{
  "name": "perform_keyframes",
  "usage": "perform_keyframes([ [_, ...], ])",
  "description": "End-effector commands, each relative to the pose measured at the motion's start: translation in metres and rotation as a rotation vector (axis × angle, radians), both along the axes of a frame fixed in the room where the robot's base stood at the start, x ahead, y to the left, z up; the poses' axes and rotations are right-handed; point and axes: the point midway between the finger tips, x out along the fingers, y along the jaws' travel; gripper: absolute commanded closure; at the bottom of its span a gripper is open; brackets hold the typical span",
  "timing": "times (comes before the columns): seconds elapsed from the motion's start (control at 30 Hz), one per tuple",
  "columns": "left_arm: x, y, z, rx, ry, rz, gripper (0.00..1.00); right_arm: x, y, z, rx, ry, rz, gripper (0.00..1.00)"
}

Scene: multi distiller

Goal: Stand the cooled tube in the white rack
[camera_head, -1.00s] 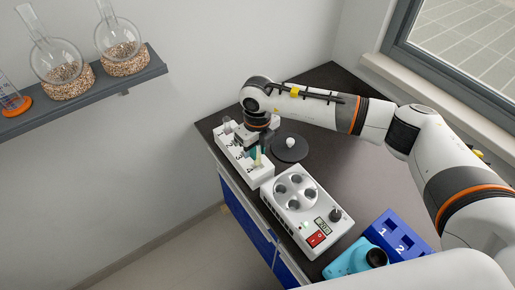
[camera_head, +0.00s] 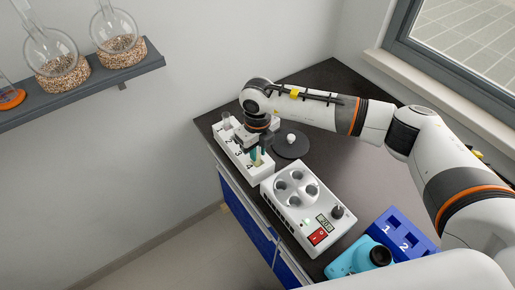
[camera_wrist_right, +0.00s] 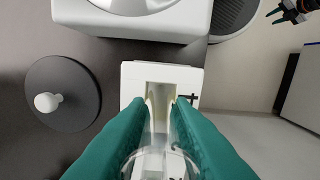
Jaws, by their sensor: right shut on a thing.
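The white rack (camera_head: 233,150) stands at the left edge of the dark bench, its slots numbered. It also shows in the right wrist view (camera_wrist_right: 190,76), with an open slot. My right gripper (camera_head: 257,153), with teal fingers, is shut on a clear tube (camera_wrist_right: 153,158) at the near end of the rack. In the wrist view the tube lies between the fingertips, in line with the slot. How far its lower end is inside the slot is hard to tell. Another clear vessel (camera_head: 226,121) stands at the rack's far end. My left gripper (camera_wrist_right: 276,15) shows small in the wrist view's upper right corner.
A white heating block (camera_head: 318,226) with several round wells stands just in front of the rack. A dark disc with a white knob (camera_head: 291,140) lies right of the rack. A blue numbered rack (camera_head: 398,222) and a turquoise device (camera_head: 345,262) stand nearer. A flask shelf (camera_head: 135,65) hangs at left.

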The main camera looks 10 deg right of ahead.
Motion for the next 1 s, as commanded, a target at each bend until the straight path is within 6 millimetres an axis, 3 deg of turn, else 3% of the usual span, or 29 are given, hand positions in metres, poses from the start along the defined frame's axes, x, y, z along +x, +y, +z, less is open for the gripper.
perform_keyframes([
  [0.6,0.000,0.000,-0.023,0.000,-0.001,0.000,0.64,0.000,0.000,-0.027,0.000,0.000,0.000,1.00],
  [0.63,0.000,0.000,-0.022,0.000,-0.001,0.000,0.64,0.000,0.000,-0.026,0.000,0.000,0.000,0.77],
  [0.77,0.000,0.000,-0.021,0.000,-0.001,0.000,0.64,0.000,0.000,-0.025,0.000,0.000,0.000,0.56],
  [1.0,0.000,0.000,-0.021,0.000,-0.001,-0.001,0.64,0.000,0.000,-0.025,0.000,0.000,0.000,0.53],
])
